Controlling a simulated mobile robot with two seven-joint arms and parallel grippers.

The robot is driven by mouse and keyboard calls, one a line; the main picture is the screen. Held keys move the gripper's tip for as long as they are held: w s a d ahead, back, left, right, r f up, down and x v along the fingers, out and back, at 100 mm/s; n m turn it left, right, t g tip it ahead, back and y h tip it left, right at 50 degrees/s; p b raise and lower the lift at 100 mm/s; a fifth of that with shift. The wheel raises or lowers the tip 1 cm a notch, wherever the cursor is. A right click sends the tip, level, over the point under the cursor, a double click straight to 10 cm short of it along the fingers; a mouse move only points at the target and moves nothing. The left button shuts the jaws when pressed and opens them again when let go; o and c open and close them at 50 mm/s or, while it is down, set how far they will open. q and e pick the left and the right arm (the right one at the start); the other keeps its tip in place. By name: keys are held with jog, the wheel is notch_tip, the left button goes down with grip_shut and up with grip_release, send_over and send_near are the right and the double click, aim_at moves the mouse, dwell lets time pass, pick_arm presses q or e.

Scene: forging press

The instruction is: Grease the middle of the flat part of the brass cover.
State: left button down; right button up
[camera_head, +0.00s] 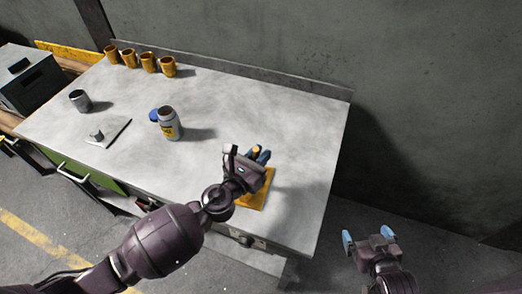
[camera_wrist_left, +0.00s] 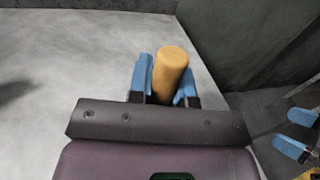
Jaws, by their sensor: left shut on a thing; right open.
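My left gripper (camera_head: 258,156) is over the right front part of the table, its blue fingers shut on an orange-tan cylinder (camera_wrist_left: 171,75). The cylinder stands up between the fingers in the left wrist view; its other end is hidden. A flat yellow plate (camera_head: 262,193), which looks like the brass cover, lies under this gripper, largely hidden by the hand. I cannot tell whether the held thing touches it. My right gripper (camera_head: 369,241) is open and empty, off the table's right side.
The grey table (camera_head: 235,110) has clear room at its middle and right. Several orange-brown cups (camera_head: 148,62) line the back left. A grey cup (camera_head: 80,100) and a flat grey piece with a knob (camera_head: 108,132) are at left. A raised ledge and wall bound the back.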

pick_arm(q)
jog(key=shift+s, duration=0.15)
jog(key=shift+w+d, duration=0.2)
jog(key=shift+w, duration=0.65)
jog(key=shift+s, duration=0.1)
jog(key=shift+s+a+r, duration=0.1)
jog(key=shift+s+a, duration=0.15)
jog(key=shift+s, duration=0.5)
jog(key=shift+w, duration=0.2)
jog(key=shift+w+d, duration=0.15)
jog(key=shift+w, duration=0.1)
